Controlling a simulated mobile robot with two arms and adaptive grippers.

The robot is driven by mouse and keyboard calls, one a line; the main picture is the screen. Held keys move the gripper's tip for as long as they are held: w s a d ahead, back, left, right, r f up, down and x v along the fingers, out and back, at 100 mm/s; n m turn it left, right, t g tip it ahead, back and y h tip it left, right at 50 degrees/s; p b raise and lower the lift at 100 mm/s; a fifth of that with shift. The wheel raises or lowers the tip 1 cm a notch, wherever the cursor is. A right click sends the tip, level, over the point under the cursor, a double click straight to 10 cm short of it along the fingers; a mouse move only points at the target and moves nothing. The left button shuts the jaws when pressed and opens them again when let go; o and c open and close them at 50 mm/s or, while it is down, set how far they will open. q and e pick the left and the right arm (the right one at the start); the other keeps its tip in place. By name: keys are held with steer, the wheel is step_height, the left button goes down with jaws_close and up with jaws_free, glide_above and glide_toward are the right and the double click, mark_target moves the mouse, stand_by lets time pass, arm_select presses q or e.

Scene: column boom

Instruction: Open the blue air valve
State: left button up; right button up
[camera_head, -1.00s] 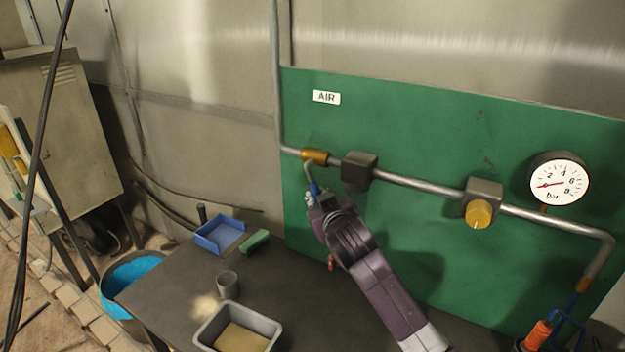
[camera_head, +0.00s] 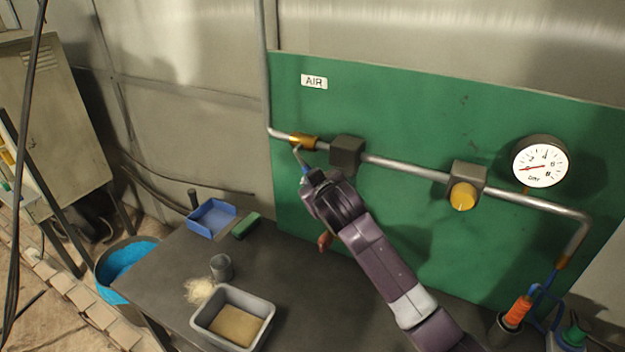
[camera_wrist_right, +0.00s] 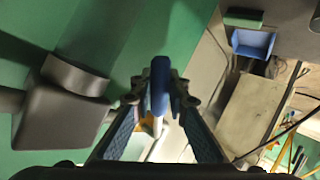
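The air valve is a brass body (camera_head: 304,141) on the pipe at the left of the green board, below the AIR label (camera_head: 314,82). Its lever hangs down from the body, with a blue grip (camera_head: 305,171) at the lower end. My right gripper (camera_head: 309,181) is at this grip and partly hides it. In the right wrist view, the blue grip (camera_wrist_right: 160,88) stands between the two fingers of my right gripper (camera_wrist_right: 160,104). The fingers look apart, with a narrow gap beside the grip. My left gripper is out of view.
A grey block (camera_head: 346,155), a yellow knob (camera_head: 462,196) and a pressure gauge (camera_head: 540,162) with its red needle pointing left sit along the pipe. The dark table (camera_head: 170,270) below holds a blue tray (camera_head: 212,218), a cup (camera_head: 221,267) and a grey bin (camera_head: 264,301).

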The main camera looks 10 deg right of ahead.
steer(key=o, duration=0.5)
steer(key=shift+s+r, duration=0.1)
steer(key=v, duration=1.2)
